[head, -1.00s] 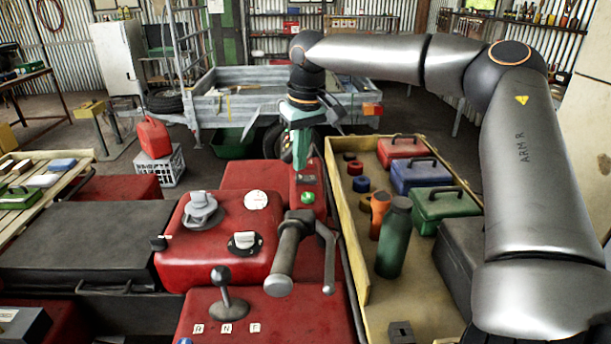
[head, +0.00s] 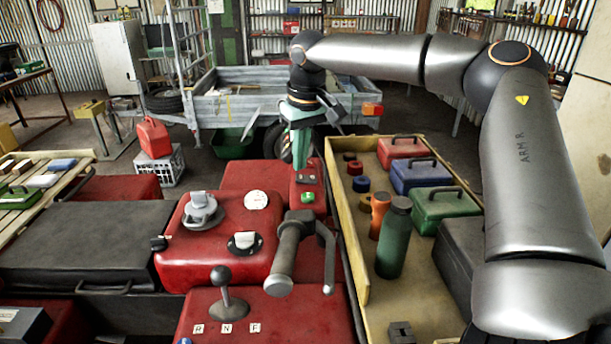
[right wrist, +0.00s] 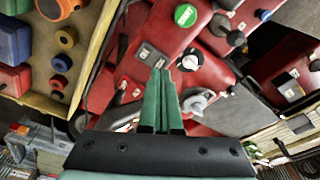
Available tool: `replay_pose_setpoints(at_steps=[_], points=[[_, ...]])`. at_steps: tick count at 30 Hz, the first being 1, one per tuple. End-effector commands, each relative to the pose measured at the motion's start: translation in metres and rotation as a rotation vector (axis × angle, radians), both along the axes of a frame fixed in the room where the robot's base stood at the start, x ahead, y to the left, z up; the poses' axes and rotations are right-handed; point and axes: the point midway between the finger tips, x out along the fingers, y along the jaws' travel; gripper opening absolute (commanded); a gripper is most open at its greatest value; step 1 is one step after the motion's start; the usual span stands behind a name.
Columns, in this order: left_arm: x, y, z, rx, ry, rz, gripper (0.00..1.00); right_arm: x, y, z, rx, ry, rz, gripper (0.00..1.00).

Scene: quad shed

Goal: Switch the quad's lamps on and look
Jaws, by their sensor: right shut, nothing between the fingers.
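The red quad (head: 215,250) fills the lower middle of the head view, with its handlebar grip (head: 286,260) pointing toward me. Near its far end is a small red switch housing (head: 307,183) with a round green button (head: 307,197). My right gripper (head: 302,167) is shut and empty, its green fingers pointing down at the housing's far part. In the right wrist view, its fingertips (right wrist: 161,72) are close to a small pale-and-dark switch panel (right wrist: 152,56), with the green button (right wrist: 186,15) beyond. I cannot tell whether they touch. The quad's lamps are not in view. My left gripper is not in view.
A wooden tray (head: 346,225) with toolboxes, a green flask (head: 394,238) and an orange torch (head: 380,213) stands right of the quad. A grey trailer (head: 225,112) stands behind. A gear lever (head: 221,277) and key-like knobs rise from the quad's top.

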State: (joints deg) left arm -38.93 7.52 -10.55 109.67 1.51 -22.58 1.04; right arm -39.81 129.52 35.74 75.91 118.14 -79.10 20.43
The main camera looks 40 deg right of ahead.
Motion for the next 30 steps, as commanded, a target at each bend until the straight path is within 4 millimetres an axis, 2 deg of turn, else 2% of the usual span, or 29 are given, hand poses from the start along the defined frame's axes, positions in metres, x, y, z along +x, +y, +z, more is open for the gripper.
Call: replay_pose_setpoints(at_steps=[30], points=[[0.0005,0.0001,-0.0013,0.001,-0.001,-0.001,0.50,-0.0001,-0.0001,-0.0077,0.000,0.001,0.000,0.00]])
